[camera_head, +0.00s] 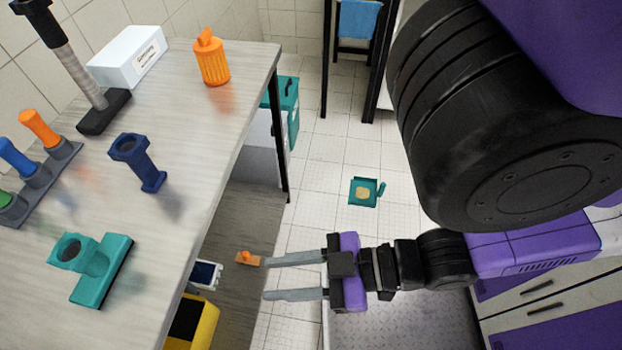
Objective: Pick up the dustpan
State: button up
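A small teal tray-like thing with a stubby handle on its right, which looks like the dustpan (376,201), lies on the tiled floor right of the bench. A yellowish patch or piece sits inside it. My gripper (266,278) is open, its two grey fingers parallel and pointing left. Nothing shows between them. The gripper is below and left of the dustpan in the picture, apart from it. The dustpan is fully visible.
The bench (190,150) fills the left, bearing a teal fitting (105,278), a dark blue fitting (140,165) and an orange container (211,62). A small orange piece (246,259) shows near the upper fingertip. A teal-lidded bin (288,105) stands behind. Floor around the dustpan is clear.

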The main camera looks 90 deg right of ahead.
aim_at(363, 192)
jog(key=z, duration=1.75)
jog(key=k+l+z, duration=0.3)
jog(key=k, duration=0.25)
jog(key=k+l+z, duration=0.3)
jog(key=k, duration=0.2)
jog(key=k+j, duration=0.05)
jog(key=j, duration=0.1)
